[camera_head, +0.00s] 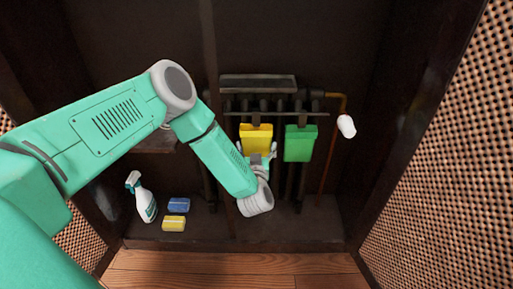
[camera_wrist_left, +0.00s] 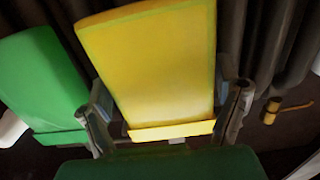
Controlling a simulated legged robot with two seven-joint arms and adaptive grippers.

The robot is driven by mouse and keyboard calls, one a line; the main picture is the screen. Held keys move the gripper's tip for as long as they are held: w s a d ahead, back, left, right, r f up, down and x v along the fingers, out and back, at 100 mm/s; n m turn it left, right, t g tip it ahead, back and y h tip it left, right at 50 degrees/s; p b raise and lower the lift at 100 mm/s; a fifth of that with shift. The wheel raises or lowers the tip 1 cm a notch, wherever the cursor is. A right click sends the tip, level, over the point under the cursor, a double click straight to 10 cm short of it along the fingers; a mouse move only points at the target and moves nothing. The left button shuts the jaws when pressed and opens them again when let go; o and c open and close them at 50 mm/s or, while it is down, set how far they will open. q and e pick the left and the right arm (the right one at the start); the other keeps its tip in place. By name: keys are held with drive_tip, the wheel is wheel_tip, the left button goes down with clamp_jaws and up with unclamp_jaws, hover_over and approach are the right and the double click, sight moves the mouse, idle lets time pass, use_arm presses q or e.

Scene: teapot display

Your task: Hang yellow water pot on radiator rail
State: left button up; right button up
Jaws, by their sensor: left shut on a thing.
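The yellow water pot (camera_head: 256,138) is a flat box-like container at the radiator, just below the rail (camera_head: 272,113) in the head view. My left gripper (camera_head: 259,160) is at its lower part, shut on it. In the left wrist view the yellow pot (camera_wrist_left: 155,65) fills the middle, with a finger of my left gripper (camera_wrist_left: 168,115) on each side. The head view does not show clearly whether the pot's upper edge is hooked on the rail. My right gripper is not in view.
A green pot (camera_head: 300,143) is at the radiator, right of the yellow one; it also shows in the wrist view (camera_wrist_left: 40,80). A white valve knob (camera_head: 346,126) is further right. A spray bottle (camera_head: 142,197), blue sponge (camera_head: 179,204) and yellow sponge (camera_head: 174,223) are at lower left.

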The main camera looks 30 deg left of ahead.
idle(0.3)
use_arm(q)
drive_tip(key=o, duration=0.8)
drive_tip(key=shift+s+d+f, duration=0.1)
drive_tip(key=shift+s+d, duration=0.1)
drive_tip(key=shift+v, duration=5.75)
